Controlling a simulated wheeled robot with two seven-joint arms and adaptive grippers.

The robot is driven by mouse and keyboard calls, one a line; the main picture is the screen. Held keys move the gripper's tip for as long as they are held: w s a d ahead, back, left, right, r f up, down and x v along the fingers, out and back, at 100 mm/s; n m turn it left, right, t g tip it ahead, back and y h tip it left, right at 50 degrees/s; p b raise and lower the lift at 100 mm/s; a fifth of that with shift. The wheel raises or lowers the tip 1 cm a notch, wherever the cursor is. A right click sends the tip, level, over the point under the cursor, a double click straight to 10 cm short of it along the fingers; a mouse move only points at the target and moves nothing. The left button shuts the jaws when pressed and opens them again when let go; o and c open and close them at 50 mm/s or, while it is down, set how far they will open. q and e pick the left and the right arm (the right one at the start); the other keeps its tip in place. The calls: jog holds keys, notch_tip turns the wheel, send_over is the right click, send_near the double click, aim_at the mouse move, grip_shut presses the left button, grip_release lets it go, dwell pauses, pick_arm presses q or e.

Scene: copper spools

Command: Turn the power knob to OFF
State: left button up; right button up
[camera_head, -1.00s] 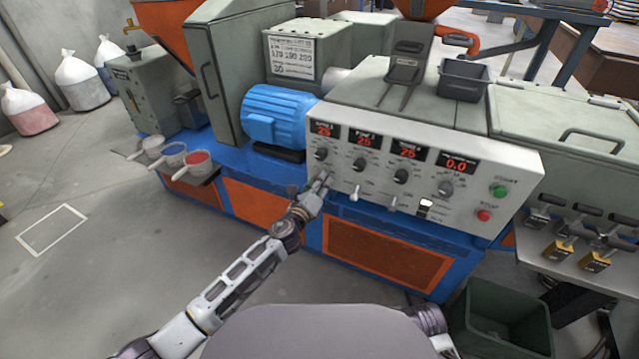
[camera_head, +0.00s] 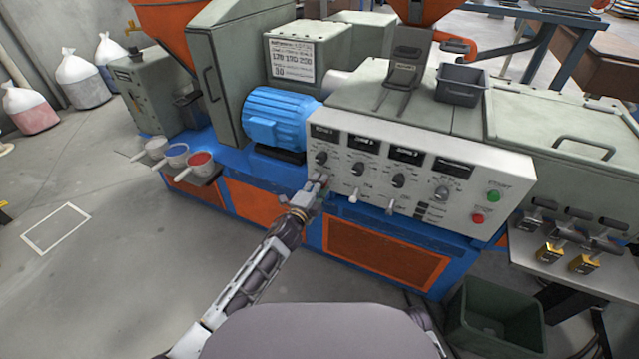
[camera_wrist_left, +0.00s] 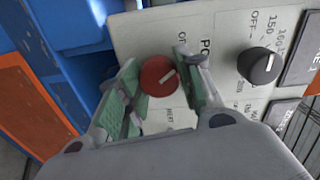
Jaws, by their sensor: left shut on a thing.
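The power knob is a round red knob with a white pointer line. It shows in the left wrist view (camera_wrist_left: 157,78), and as a small red spot at the panel's lower left in the head view (camera_head: 324,179). The pointer line slants towards the upper right of the wrist picture. My left gripper (camera_head: 319,186) has its green-padded fingers on both sides of the knob in the wrist view (camera_wrist_left: 158,86), shut on it. My right gripper is not in view.
The white control panel (camera_head: 467,205) carries black knobs, including one close to the fingers (camera_wrist_left: 259,65), toggle switches, a green button (camera_head: 494,196) and a red button (camera_head: 478,218). Its displays (camera_head: 407,156) are dark. A blue motor (camera_head: 277,118) stands left of the panel.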

pick_arm(q)
jog(key=shift+n+p, duration=0.4)
jog(key=shift+n, duration=0.7)
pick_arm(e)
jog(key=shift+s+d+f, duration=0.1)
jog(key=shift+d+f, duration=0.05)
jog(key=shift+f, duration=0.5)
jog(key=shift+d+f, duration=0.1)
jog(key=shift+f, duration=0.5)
pick_arm(q)
jog(key=o, duration=1)
jog(key=shift+o, duration=0.2)
jog(key=shift+s+a, duration=0.1)
jog(key=shift+s, duration=0.05)
jog(key=v, duration=1.1)
jog(key=shift+s+a, duration=0.2)
jog(key=shift+s, duration=0.1)
